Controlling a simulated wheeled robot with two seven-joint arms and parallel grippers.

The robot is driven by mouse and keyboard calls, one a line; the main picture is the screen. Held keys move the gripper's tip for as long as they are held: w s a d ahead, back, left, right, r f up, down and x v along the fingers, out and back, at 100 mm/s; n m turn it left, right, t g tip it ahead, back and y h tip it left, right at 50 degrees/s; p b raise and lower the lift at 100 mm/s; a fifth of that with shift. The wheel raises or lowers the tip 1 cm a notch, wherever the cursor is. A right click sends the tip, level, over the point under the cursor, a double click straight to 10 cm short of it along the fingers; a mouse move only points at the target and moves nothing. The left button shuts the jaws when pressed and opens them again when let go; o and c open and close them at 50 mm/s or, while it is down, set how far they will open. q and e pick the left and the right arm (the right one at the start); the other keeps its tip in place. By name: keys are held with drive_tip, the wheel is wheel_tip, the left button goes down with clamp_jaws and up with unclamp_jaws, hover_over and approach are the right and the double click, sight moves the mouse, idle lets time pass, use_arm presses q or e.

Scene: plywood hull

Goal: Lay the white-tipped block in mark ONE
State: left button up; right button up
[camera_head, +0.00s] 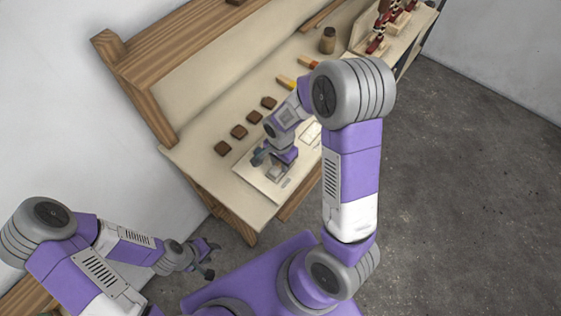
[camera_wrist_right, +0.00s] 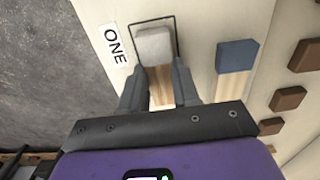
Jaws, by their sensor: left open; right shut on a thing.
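The white-tipped block (camera_wrist_right: 154,46) has a pale grey-white end and a light wooden body. My right gripper (camera_wrist_right: 157,80) is shut on its wooden body in the right wrist view. The white end lies over the black outline (camera_wrist_right: 177,32) of mark ONE, beside the label "ONE" (camera_wrist_right: 115,45). I cannot tell whether the block touches the board. In the head view my right gripper (camera_head: 274,166) is low over the pale board (camera_head: 258,183) and hides most of the block. My left gripper (camera_head: 211,259) is open and empty, off the bench's front.
A blue-tipped wooden block (camera_wrist_right: 237,55) lies right of the held block. Several brown blocks (camera_head: 239,131) stand in a row behind the board. Orange-tipped pieces (camera_head: 286,81) and a brown pot (camera_head: 327,41) are farther along the bench (camera_head: 195,160).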

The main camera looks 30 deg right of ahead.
sight(280, 165)
drive_tip(key=shift+f, duration=0.2)
drive_tip(key=o, duration=1)
drive_tip(key=shift+o, duration=0.2)
drive_tip(key=shift+r, duration=0.1)
drive_tip(key=shift+r, duration=0.35)
wheel_tip(280, 165, up, 12)
drive_tip(key=p, duration=0.2)
drive_tip(key=shift+f, duration=0.2)
